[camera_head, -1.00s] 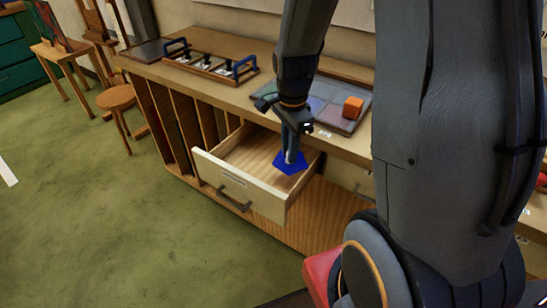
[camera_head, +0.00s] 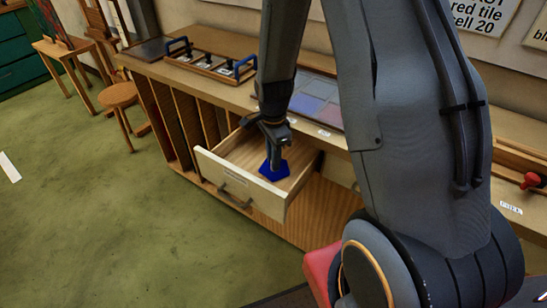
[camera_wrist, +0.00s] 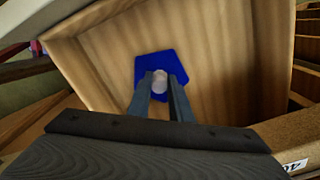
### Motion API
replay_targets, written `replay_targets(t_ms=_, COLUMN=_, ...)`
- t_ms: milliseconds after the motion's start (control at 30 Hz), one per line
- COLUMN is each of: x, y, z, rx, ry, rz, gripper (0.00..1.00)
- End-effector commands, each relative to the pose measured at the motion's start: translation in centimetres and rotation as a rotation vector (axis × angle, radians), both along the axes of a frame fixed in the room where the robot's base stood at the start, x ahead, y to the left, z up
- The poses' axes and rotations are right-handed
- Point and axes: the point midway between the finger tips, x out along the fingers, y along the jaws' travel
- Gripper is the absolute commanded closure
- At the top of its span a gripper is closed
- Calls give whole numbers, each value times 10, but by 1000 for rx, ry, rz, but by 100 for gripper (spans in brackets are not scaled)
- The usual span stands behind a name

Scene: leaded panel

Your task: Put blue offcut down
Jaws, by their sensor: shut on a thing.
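The blue offcut (camera_head: 275,172) is a flat, dark blue, many-sided piece inside the open wooden drawer (camera_head: 243,190). It also shows in the wrist view (camera_wrist: 148,66), with a pale round knob (camera_wrist: 160,78) on its top. My gripper (camera_head: 272,163) points down into the drawer and is shut on the offcut by this knob; it also shows in the wrist view (camera_wrist: 160,84). The offcut is low in the drawer, over its bare wooden floor. I cannot tell whether it touches the floor.
The drawer walls stand close around my gripper. A red-knobbed item (camera_head: 531,181) is at the far right.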

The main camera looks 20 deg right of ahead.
Motion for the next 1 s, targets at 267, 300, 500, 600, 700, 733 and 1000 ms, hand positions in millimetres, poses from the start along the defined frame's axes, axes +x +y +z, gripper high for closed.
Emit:
replay_targets(t_ms=267, x=0, y=0, z=-1, rx=0, ry=-1, rz=0, gripper=98)
replay_targets(t_ms=300, x=0, y=0, z=-2, rx=0, ry=-1, rz=0, gripper=98)
replay_targets(t_ms=500, x=0, y=0, z=-3, rx=0, ry=-1, rz=0, gripper=63)
replay_targets(t_ms=600, x=0, y=0, z=-2, rx=0, ry=-1, rz=0, gripper=63)
replay_targets(t_ms=700, x=0, y=0, z=-2, rx=0, ry=-1, rz=0, gripper=63)
replay_targets(t_ms=733, x=0, y=0, z=-2, rx=0, ry=-1, rz=0, gripper=63)
replay_targets(t_ms=1000, x=2, y=0, z=19, rx=0, ry=-5, rz=0, gripper=63)
